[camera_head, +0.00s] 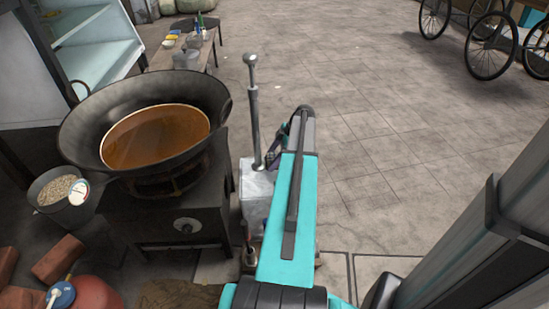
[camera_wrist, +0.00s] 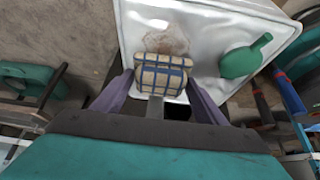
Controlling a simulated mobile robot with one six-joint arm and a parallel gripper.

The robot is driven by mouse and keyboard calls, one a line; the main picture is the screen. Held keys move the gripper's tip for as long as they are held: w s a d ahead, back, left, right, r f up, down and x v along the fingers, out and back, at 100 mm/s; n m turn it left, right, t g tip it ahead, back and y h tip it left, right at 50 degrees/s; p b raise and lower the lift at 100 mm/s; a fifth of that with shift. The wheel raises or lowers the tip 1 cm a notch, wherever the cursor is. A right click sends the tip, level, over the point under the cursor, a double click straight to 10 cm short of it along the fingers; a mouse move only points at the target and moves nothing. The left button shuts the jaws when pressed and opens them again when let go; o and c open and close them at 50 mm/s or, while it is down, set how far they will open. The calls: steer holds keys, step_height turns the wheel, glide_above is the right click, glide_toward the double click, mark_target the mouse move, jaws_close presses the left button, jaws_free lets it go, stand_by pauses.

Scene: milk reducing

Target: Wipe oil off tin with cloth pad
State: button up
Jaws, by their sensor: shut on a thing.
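In the wrist view my gripper (camera_wrist: 158,84) is shut on a cream cloth pad with blue checks (camera_wrist: 162,68). The pad lies over the near part of a shiny silver tin (camera_wrist: 205,30). I cannot tell whether it touches the surface. A brownish oil smear (camera_wrist: 165,40) shows on the tin just beyond the pad. A green, bottle-shaped piece (camera_wrist: 245,58) is on the tin's right side. In the head view the tin (camera_head: 257,187) stands right of the stove, partly behind my arm.
A wok of orange-brown liquid (camera_head: 158,137) sits on the stove (camera_head: 180,215) left of the tin. A metal rod with a knob (camera_head: 254,110) rises by the tin. A low bench (camera_head: 185,48) stands behind.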

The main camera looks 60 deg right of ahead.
steer(key=shift+r+p, duration=1.15)
steer(key=shift+r, duration=1.1)
steer(key=shift+r+p, duration=0.95)
steer(key=shift+r, duration=0.55)
steer(key=shift+s, duration=0.1)
